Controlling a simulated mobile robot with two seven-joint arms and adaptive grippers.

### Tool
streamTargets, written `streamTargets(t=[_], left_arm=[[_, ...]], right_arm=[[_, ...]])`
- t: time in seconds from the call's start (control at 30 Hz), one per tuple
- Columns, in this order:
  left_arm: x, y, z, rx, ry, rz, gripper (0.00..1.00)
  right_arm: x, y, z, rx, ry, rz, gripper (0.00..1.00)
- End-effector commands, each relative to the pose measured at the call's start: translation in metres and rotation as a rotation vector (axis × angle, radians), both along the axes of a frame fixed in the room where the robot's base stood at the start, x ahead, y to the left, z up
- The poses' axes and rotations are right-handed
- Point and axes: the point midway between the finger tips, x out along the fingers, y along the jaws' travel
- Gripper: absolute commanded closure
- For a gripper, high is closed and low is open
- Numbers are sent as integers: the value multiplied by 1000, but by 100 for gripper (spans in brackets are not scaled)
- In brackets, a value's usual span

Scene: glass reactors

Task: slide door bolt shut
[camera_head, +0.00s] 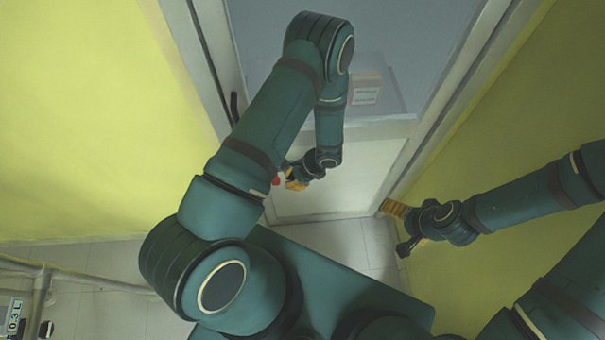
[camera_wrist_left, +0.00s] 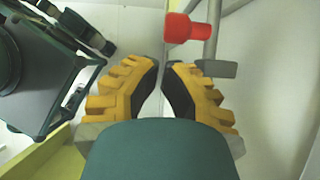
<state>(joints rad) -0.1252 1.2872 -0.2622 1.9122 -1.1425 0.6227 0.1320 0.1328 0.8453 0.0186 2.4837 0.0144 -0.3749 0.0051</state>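The door (camera_head: 350,185) has a white lower panel and a grey-blue glass upper part. The bolt's red knob (camera_wrist_left: 190,28) shows in the left wrist view, beside a grey rod (camera_wrist_left: 214,30) and a small grey plate (camera_wrist_left: 216,69). A bit of the red knob (camera_head: 275,181) also shows in the head view. My left gripper (camera_head: 287,180) is close to it, low at the door's left side. In the left wrist view, its yellow fingers (camera_wrist_left: 164,68) have a narrow empty gap, with the knob just beyond the tips and not between them.
A dark door handle (camera_head: 234,107) is on the left door edge. Yellow walls (camera_head: 90,130) flank the door. A box (camera_head: 366,87) shows behind the glass. A grey pipe (camera_head: 40,285) runs at lower left. Tiled floor (camera_head: 345,240) lies before the door.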

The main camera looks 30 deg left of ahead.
Motion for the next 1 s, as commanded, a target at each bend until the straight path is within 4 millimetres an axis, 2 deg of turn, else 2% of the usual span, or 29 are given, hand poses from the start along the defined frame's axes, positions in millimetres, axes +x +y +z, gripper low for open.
streamTargets(t=[0.2, 0.57, 0.83, 1.0], left_arm=[[-7, 14, -8, 0, 0, 0, 100], [-8, 15, -8, 0, 0, 0, 100], [-17, 31, -14, 2, 0, 1, 100], [-20, 33, -12, 3, 4, 2, 100]], right_arm=[[0, 0, 1, 0, 0, 0, 0], [0, 0, 1, 1, 0, 0, 0], [0, 1, -14, -2, 0, 1, 0], [0, 0, -13, -2, 0, 0, 0]])
